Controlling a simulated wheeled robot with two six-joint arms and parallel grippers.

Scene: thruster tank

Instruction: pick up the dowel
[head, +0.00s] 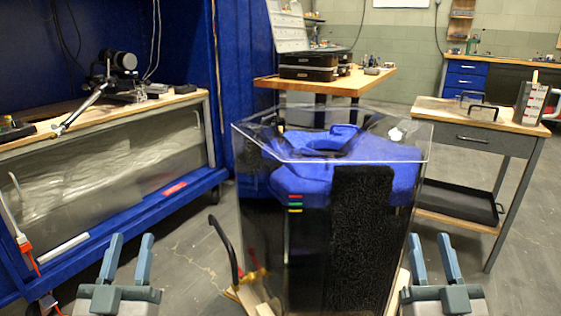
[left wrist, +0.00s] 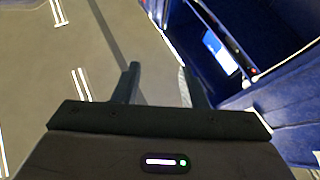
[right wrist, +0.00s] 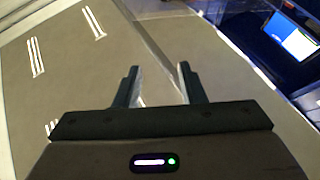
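I cannot make out the dowel for certain in any view. A short, thin, light-coloured stick (head: 535,77) stands up at the back right of the head view, at a grey holder (head: 531,103) with a white and red front on the right cart. I cannot tell whether it is the dowel. My left gripper (head: 131,240) is open and empty at the lower left, and its spread fingers also show in the left wrist view (left wrist: 158,78). My right gripper (head: 431,240) is open and empty at the lower right, and also shows in the right wrist view (right wrist: 158,74). Both are far from the stick.
A clear tank (head: 262,215) with blue and black parts inside stands close in front, between my grippers. A wood-topped cart (head: 425,103) stands at the right. A long water tank (head: 110,165) in a blue frame stands left. Open floor (head: 500,280) lies at the right.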

